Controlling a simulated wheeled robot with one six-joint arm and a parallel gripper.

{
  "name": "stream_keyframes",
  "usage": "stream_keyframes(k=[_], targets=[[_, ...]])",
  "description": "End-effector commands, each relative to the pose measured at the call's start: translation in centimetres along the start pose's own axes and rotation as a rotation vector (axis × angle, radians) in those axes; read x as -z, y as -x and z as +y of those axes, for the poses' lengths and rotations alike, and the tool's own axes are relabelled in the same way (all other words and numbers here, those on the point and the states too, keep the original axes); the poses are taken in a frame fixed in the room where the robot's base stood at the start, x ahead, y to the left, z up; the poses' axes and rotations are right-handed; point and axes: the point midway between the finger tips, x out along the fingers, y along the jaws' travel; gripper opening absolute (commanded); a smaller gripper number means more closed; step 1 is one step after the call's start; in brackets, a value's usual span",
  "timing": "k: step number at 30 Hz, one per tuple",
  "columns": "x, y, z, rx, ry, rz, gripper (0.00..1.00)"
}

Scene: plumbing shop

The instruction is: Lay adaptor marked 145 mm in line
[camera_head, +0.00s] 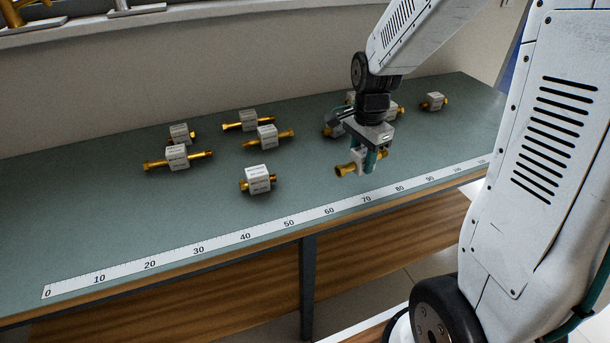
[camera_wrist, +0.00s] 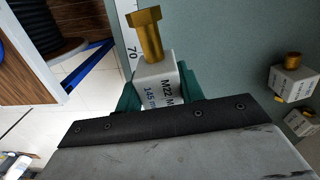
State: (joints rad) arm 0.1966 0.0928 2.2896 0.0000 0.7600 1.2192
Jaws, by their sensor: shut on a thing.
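My gripper (camera_head: 370,160) is shut on a brass adaptor with a white block (camera_wrist: 157,87) around its middle. In the wrist view the block's label reads "M22" and "145 m", cut off by the gripper. One brass end (camera_wrist: 146,36) sticks out past the fingers, and it also shows in the head view (camera_head: 345,170). The adaptor is held near the front of the green bench, close to the 70 mark of the white ruler strip (camera_head: 270,228). I cannot tell whether it touches the bench top.
Several other labelled adaptors stand on the bench (camera_head: 110,215): one (camera_head: 257,180) in front, a longer one (camera_head: 177,157) to the left, others (camera_head: 266,136) behind, one (camera_head: 434,102) at the far right. Some are partly hidden behind my gripper. The left front of the bench is clear.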

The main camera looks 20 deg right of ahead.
Motion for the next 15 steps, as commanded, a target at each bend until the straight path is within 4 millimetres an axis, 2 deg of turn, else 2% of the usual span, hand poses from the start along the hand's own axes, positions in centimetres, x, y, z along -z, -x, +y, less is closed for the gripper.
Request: stream_keyframes(k=[1, 3, 5, 8, 15], targets=[[0.0, -0.1, 1.3, 0.002, -0.06, 0.001, 0.11], [-0.1, -0.4, 2.2, 0.001, -0.12, 0.0, 0.11], [-0.3, -0.5, 2.4, 0.0, -0.147, 0.0, 0.11], [-1.4, -0.7, 1.2, -0.001, -0.157, 0.0, 0.11], [-5.3, -1.4, -4.2, -0.001, -0.15, 0.0, 0.11]])
